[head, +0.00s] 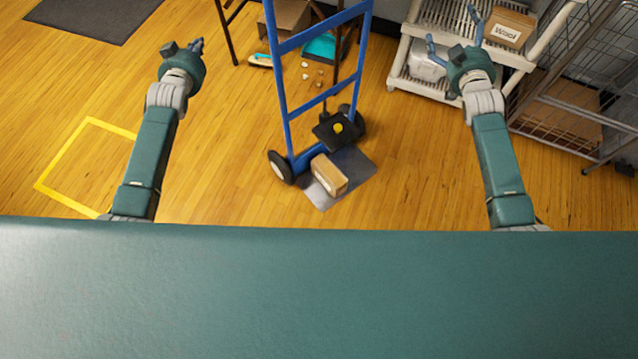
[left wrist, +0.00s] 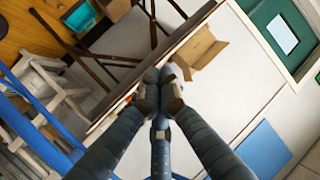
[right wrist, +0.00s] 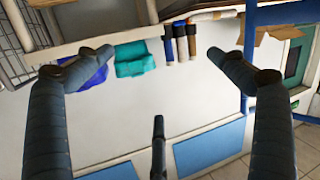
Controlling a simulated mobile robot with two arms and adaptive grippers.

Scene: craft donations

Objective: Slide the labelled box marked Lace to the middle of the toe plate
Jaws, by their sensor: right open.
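A small cardboard box (head: 328,175) sits on the grey toe plate (head: 359,168) of a blue hand truck (head: 286,98). It is on the left part of the plate, and bare plate shows to its right. A pale label is on its front side, but I cannot read it. My left gripper (head: 198,46) is above the floor, left of the hand truck and away from the box. Its fingers meet with nothing seen between them in the left wrist view (left wrist: 160,88). My right gripper (head: 453,32) is open and empty in front of the shelf, its fingers spread in the right wrist view (right wrist: 160,60).
A box marked Wool (head: 508,28) stands on a white shelf (head: 455,78) at the right. A wire cage (head: 570,100) is beside it. A black piece with a yellow dot (head: 338,128) is at the truck's base. A teal dustpan (head: 322,48) lies behind. Floor is clear at left.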

